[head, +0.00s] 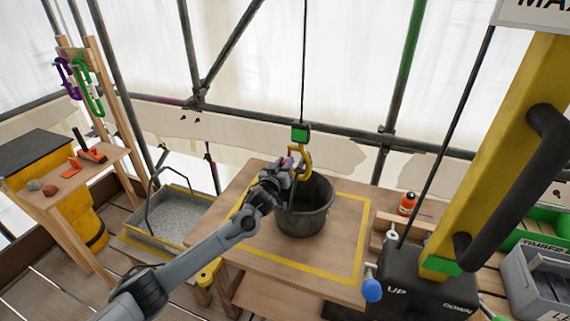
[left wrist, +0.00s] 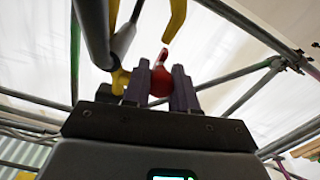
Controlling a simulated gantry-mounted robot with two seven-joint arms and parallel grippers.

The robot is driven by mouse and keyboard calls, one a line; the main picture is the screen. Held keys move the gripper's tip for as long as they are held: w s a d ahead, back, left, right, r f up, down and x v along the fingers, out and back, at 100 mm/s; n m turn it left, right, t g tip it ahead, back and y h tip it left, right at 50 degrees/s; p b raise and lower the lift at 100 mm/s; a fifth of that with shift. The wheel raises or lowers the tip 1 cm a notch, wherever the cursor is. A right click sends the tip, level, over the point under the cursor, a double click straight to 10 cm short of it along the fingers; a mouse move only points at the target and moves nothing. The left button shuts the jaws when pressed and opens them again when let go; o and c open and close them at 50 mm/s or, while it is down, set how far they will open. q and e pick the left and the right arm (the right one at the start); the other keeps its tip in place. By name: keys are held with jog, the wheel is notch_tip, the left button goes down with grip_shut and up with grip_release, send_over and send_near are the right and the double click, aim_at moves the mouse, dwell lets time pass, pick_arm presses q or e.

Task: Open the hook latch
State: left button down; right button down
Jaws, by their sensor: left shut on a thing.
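The yellow hook (head: 306,158) hangs below a green block (head: 300,133) on a dark cable, over the dark bucket (head: 306,217). My left gripper (head: 284,172) is at the left side of the hook, above the bucket's rim. In the left wrist view the yellow hook (left wrist: 177,18) comes down from the top. There the red latch (left wrist: 159,84) sits between the two dark fingers of my left gripper (left wrist: 161,77), which are shut on it. The latch's lower part is hidden by the fingers. My right gripper is not in view.
The bucket stands on a wooden table (head: 255,245) with a yellow outline. A control box marked UP and DOWN (head: 405,282), a blue knob (head: 373,290) and a yellow post (head: 505,140) stand at right. A grey tray (head: 170,214) and a tool shelf (head: 80,178) are at left.

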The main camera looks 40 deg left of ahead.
pick_arm(q)
jog(key=a+r+m+p, duration=0.1)
jog(key=m+p, duration=0.3)
jog(key=m, duration=0.5)
jog(key=s+a+r+m+p, duration=0.1)
jog(key=a+r+m+p, duration=0.1)
jog(key=m, duration=0.8)
jog(key=shift+a+r+p, duration=0.25)
jog(key=shift+r+p, duration=0.6)
jog(key=shift+r, duration=0.05)
jog(key=c, duration=1.2)
grip_release()
jog(key=shift+s+f, duration=0.1)
